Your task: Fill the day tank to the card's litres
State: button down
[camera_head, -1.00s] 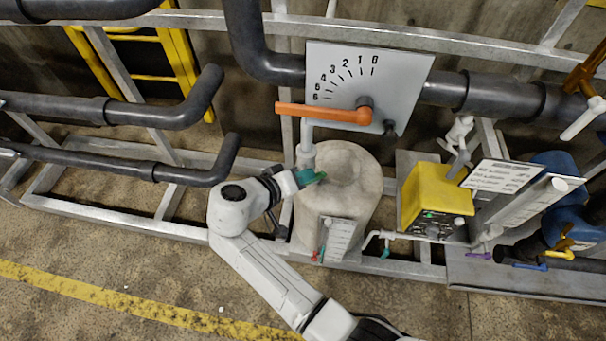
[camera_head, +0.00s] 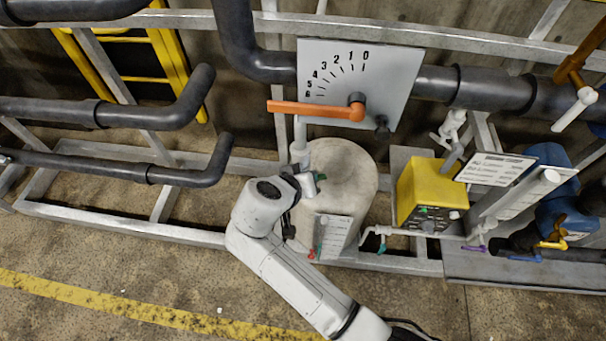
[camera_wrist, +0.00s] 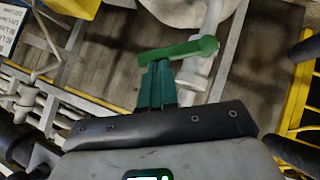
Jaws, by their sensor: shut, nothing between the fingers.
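The pale cylindrical tank (camera_head: 352,188) stands at the middle of the head view, with a white pipe (camera_head: 299,135) at its upper left. A green lever (camera_wrist: 185,50) on that pale pipework shows in the wrist view. My gripper (camera_wrist: 158,68) has green fingers, shut and empty, their tips at or just short of the lever; I cannot tell if they touch. In the head view my gripper is at the tank's upper left, its fingers partly hidden. A card (camera_head: 497,167) with unreadable print stands to the right. A printed white panel (camera_head: 336,234) is on the tank's front.
An orange lever (camera_head: 312,108) crosses a grey dial plate (camera_head: 395,75) numbered 0 to 6, above the tank. A yellow box (camera_head: 428,190) and small coloured valves stand at right. Dark pipes (camera_head: 110,110) run at left. The floor in front is open.

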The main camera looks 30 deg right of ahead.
jog(key=shift+s+d+f+m+t+y+b, duration=0.4)
jog(key=shift+d+f+m+t+y+b, duration=0.25)
jog(key=shift+y, duration=0.3)
jog(key=shift+s+d+f+m+t+y+b, duration=0.35)
jog(key=shift+d+f+m+t+y+b, duration=0.15)
jog(key=shift+f+y+b, duration=0.35)
jog(key=shift+r, duration=0.35)
